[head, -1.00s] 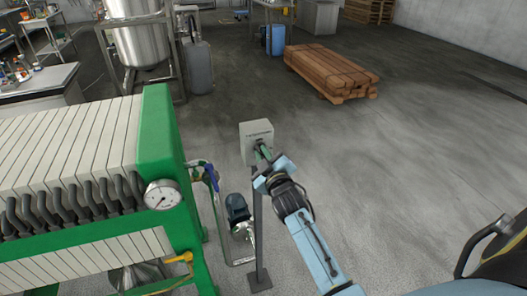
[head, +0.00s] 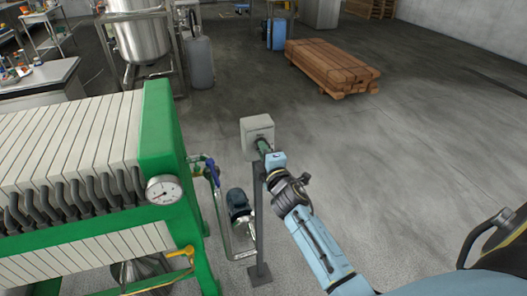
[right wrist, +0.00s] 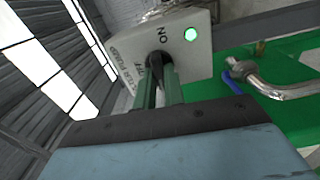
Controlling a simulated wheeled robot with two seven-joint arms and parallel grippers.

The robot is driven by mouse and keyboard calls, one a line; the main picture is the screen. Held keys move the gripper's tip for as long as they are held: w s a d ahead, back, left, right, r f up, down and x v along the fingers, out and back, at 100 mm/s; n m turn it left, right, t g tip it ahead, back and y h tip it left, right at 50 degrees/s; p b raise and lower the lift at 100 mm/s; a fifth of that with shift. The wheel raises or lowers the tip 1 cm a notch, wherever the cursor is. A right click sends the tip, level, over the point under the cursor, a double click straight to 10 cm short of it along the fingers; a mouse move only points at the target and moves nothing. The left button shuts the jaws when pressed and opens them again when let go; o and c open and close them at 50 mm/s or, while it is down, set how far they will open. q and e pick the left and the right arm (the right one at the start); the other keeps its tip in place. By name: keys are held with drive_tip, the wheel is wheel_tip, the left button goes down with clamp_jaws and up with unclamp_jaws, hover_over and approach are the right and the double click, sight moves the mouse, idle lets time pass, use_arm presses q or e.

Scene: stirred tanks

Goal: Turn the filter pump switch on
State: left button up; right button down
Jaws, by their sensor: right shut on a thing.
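The filter pump switch box (head: 257,133) is a light grey box on a thin post, right of the green filter press. In the right wrist view the box (right wrist: 190,50) shows lettering, including ON, and a lit green lamp (right wrist: 191,34). My right gripper (head: 264,148) is at the box's front face. In the right wrist view its two green fingers (right wrist: 160,82) are shut on the dark switch knob (right wrist: 157,62). The knob's lower part is hidden between the fingers. My left gripper is not in view.
The green filter press (head: 160,130) with white plates and a gauge (head: 164,190) stands at the left. A pump (head: 238,205) with pipes sits beside the post (head: 259,230). A wooden stack (head: 331,67) lies farther back. The floor right of the post is clear.

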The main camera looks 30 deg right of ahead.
drive_tip(key=shift+n, duration=0.5)
drive_tip(key=c, duration=1.5)
unclamp_jaws()
drive_tip(key=v, duration=1.3)
drive_tip(key=shift+s+a, duration=0.1)
drive_tip(key=shift+s, duration=0.1)
